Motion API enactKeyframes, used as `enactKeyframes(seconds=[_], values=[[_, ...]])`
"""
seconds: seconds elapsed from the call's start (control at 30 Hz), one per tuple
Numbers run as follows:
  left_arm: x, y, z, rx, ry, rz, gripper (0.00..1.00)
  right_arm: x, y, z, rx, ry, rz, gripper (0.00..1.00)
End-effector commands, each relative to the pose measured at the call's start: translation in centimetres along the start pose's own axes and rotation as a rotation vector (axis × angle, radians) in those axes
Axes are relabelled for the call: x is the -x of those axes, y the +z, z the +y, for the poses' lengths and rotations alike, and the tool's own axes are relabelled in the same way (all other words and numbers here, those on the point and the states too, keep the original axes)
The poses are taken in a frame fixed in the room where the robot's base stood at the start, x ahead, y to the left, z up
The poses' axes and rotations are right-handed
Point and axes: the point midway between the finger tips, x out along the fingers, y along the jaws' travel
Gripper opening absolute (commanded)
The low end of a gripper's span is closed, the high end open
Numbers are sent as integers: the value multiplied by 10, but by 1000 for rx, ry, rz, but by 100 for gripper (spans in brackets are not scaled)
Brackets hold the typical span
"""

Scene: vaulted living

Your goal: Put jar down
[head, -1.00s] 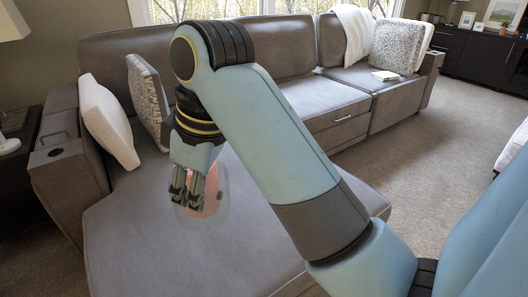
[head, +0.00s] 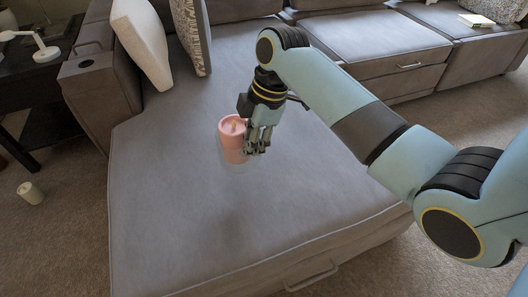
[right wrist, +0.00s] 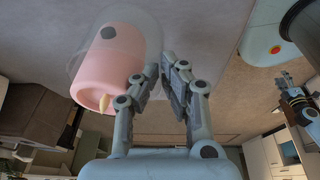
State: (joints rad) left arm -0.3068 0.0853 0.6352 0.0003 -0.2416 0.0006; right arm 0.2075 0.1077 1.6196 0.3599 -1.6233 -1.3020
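The jar (head: 233,140) is a pink cylinder with a small pale wick-like tip, inside a clear outer shell, over the grey chaise seat (head: 170,220). In the right wrist view the jar (right wrist: 95,68) fills the upper left. My right gripper (head: 257,147) is at its right side. In the right wrist view its fingertips (right wrist: 162,68) are close together, with the clear shell's edge appearing between them. I cannot tell whether the jar's base touches the seat. What looks like my left gripper (right wrist: 284,78) shows small at the right of the wrist view; its fingers are unclear.
A white cushion (head: 143,40) and a patterned cushion (head: 191,32) stand behind. A side table (head: 40,90) with a white lamp (head: 42,45) is at left. A small cream cylinder (head: 29,192) lies on the carpet. The seat around the jar is clear.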

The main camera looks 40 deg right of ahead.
Motion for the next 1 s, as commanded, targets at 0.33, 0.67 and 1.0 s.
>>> enactKeyframes(seconds=[0.33, 0.67, 1.0], values=[[-18, -23, -10, -6, -13, 14, 40, -25, 50, 39, -2, 2, 0, 0], [-31, -28, -13, -9, -18, 8, 40, -61, 62, 38, -2, -3, 1, 0], [-29, -34, -14, -9, -19, 13, 40, -63, 62, 38, -1, 2, 1, 0]])
